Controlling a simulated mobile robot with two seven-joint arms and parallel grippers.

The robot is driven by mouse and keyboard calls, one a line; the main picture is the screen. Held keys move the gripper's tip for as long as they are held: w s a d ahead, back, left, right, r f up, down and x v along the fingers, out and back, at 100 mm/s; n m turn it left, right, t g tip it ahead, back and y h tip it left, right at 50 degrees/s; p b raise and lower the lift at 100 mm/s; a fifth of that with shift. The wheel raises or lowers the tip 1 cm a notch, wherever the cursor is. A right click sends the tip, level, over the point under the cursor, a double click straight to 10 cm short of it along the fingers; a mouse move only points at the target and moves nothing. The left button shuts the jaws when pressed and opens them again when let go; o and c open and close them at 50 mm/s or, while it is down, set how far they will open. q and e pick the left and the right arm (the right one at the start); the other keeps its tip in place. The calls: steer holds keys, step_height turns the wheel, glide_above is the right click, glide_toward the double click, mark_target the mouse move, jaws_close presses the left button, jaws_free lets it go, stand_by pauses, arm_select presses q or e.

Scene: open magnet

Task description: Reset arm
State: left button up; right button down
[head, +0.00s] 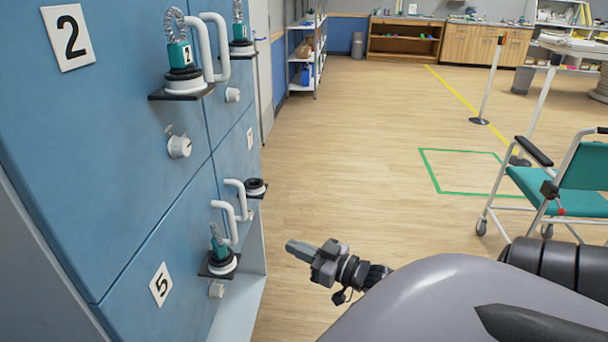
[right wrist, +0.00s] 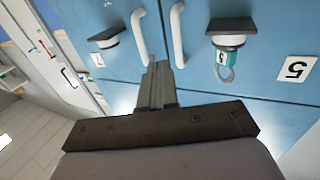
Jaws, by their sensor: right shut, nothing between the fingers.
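My right gripper (head: 303,250) is shut and empty, held in free air to the right of the blue cabinet (head: 90,170). In the right wrist view its closed fingers (right wrist: 157,85) point toward the cabinet's white handles. A teal magnet tag with a grey loop (head: 219,243) sits on a black holder near the number 5 label (head: 160,285); it also shows in the right wrist view (right wrist: 226,55). Another teal tag marked 2 (head: 180,54) sits on the upper holder. A lower holder (head: 255,187) has no tag on it. My left gripper is not in view.
White door handles (head: 213,48) and knobs (head: 179,147) stick out from the cabinet front. A teal wheelchair (head: 570,180) stands on the right. The wooden floor (head: 340,130) between is clear, with a green taped rectangle (head: 430,170). Shelves (head: 306,50) stand at the back.

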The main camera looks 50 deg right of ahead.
steer(key=shift+s+d, duration=0.25)
steer(key=shift+s, duration=0.35)
steer(key=s+a+f+g+p, duration=0.1)
steer(key=s+a+f+g, duration=0.1)
steer(key=s+a, duration=0.2)
steer(key=s+a+f+g+p, duration=0.1)
steer(key=s+a+f+g, duration=0.1)
steer(key=a, duration=0.9)
steer(key=s+a+f+g+h+p, duration=0.1)
steer(key=s+a+f+g+p, duration=0.1)
steer(key=s+a, duration=0.4)
step_height(320, 180, down, 2)
steer(key=shift+s+a+f+g, duration=0.15)
steer(key=shift+s+a+g, duration=0.1)
steer(key=shift+a+g, duration=0.35)
